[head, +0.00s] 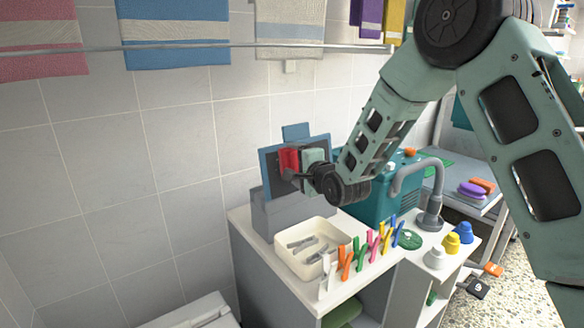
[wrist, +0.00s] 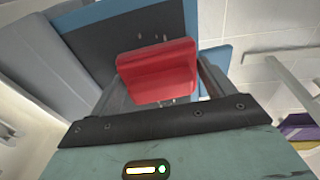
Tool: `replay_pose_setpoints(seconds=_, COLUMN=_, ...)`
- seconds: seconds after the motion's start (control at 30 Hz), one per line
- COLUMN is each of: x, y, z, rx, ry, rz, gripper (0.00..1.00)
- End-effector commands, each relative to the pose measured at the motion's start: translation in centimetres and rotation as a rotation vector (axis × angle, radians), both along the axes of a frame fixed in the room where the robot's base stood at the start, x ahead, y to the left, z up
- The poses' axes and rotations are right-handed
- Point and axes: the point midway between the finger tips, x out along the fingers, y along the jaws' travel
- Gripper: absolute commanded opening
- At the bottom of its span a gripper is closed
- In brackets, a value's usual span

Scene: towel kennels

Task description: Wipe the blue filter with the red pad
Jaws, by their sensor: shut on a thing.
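The blue filter (head: 265,166) is an upright panel with a blue frame and dark grey face, standing in a grey holder (head: 284,212) on the counter. It fills the upper left of the wrist view (wrist: 88,13). My gripper (head: 299,168) is shut on the red pad (head: 289,160), which sits between its fingers in the wrist view (wrist: 158,70). The pad is in front of the filter's dark face, very close to it. I cannot tell whether they touch. My gripper hides part of the filter's right side in the head view.
A cream tray (head: 283,262) and several coloured clips (head: 360,252) lie on the counter in front. A teal box (head: 375,212), a grey tap (head: 432,190) and coloured bottles (head: 452,242) stand to the right. Towels (head: 175,30) hang from a rail above.

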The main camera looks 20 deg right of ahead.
Motion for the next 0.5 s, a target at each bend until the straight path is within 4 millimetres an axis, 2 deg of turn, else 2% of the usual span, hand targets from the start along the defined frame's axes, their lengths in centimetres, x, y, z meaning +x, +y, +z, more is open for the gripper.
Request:
replay_pose_setpoints(seconds=0.2, x=0.8, y=-1.8, z=0.0, rx=-0.001, ry=-0.002, rz=-0.002, gripper=0.63)
replay_pose_setpoints(seconds=0.5, x=1.2, y=-2.9, z=0.0, rx=-0.001, ry=-0.003, rz=-0.002, gripper=0.63)
